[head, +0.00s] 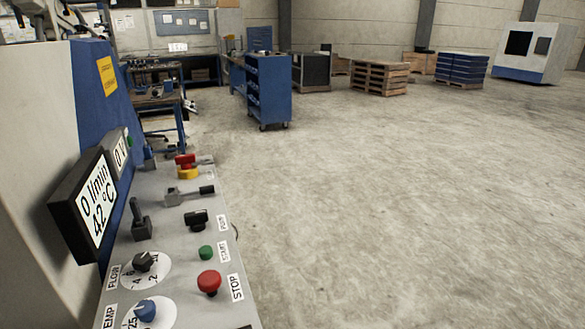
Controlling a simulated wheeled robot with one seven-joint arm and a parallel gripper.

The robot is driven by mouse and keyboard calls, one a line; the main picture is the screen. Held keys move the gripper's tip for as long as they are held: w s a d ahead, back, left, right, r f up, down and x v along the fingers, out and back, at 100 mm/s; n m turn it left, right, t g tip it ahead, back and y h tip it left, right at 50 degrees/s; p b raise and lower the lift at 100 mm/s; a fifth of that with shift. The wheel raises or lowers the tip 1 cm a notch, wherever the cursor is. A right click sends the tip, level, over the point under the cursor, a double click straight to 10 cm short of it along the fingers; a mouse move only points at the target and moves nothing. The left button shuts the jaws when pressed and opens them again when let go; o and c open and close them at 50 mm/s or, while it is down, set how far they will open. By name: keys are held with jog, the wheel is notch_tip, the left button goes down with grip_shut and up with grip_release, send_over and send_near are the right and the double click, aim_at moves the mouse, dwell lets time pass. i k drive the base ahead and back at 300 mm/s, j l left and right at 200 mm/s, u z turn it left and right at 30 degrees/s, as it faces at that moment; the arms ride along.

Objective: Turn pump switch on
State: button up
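The pump switch (196,218) is a black rotary knob on the sloping grey control panel (180,245) at the left. A white label (223,219), turned sideways and seeming to read PUMP, sits to its right. I cannot tell from its pose whether the switch is on or off. A black-framed display (92,208) beside the panel reads 0 l/min and 42 °C. My gripper is not in this view.
Near the switch are a green START button (205,252), a red STOP button (209,282), a black lever (140,221), a grey handle (189,196), a FLOW dial (144,262) and a blue TEMP dial (145,311). The floor (380,210) to the right is clear.

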aim_at(196, 221)
jog(key=i+l, duration=0.25)
jog(key=l, duration=0.15)
jog(key=i+l, duration=0.3)
jog(key=l, duration=0.15)
jog(key=i+l+u, duration=0.1)
jog(key=i+l, duration=0.15)
jog(key=l, duration=0.15)
